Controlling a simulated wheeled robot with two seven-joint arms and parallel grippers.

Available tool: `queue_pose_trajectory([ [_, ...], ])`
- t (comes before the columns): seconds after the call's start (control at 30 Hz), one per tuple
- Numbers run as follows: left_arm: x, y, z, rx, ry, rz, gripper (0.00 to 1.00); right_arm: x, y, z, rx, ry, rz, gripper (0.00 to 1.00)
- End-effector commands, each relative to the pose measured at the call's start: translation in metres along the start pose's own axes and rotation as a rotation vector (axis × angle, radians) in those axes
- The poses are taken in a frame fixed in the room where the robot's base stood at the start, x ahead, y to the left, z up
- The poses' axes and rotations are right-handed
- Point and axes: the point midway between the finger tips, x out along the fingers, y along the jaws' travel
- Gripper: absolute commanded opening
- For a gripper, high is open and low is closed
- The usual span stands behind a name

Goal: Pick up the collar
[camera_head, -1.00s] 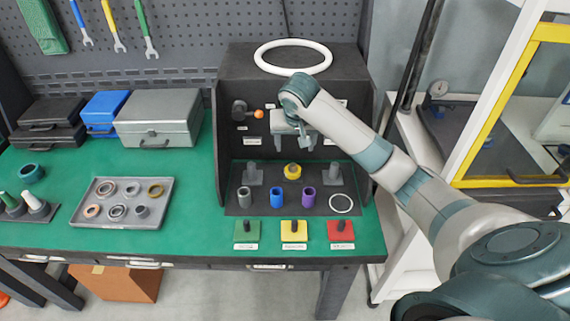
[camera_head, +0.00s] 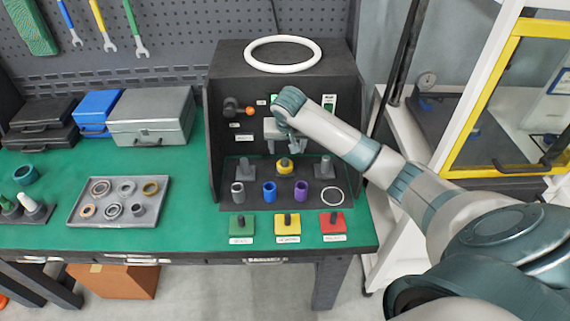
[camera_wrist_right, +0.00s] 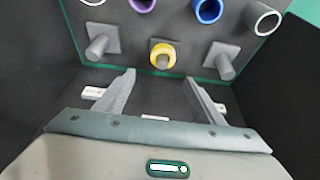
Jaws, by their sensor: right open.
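A yellow collar (camera_head: 285,166) sits around the middle grey post inside the dark test booth. In the right wrist view the yellow collar (camera_wrist_right: 163,54) is beyond the fingertips, about midway between them. My right gripper (camera_head: 284,149) is open and empty, just above and behind the collar in the head view. Its two spread fingers (camera_wrist_right: 160,80) also show in the wrist view, apart from the collar. My left gripper is not in view.
Grey posts stand left (camera_head: 245,168) and right (camera_head: 324,168) of the collar. Grey, blue (camera_head: 269,192) and purple (camera_head: 301,191) sleeves and a white ring (camera_head: 332,196) lie in front. The booth walls (camera_head: 211,150) flank the gripper. A tray (camera_head: 75,214) of rings lies left.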

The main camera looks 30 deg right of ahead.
Motion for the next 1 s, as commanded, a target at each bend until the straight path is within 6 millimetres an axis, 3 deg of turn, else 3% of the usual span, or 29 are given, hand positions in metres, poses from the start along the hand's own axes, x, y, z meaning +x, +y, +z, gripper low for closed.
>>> queue_pose_trajectory([
  [0.3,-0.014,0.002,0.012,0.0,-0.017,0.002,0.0,0.044,0.0,0.0,0.0,-0.001,0.001,0.62],
  [0.77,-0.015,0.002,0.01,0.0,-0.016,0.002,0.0,0.051,-0.001,0.001,-0.001,0.0,0.0,0.62],
  [1.0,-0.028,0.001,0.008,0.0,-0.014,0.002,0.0,0.065,-0.002,0.008,-0.001,-0.002,0.003,0.62],
])
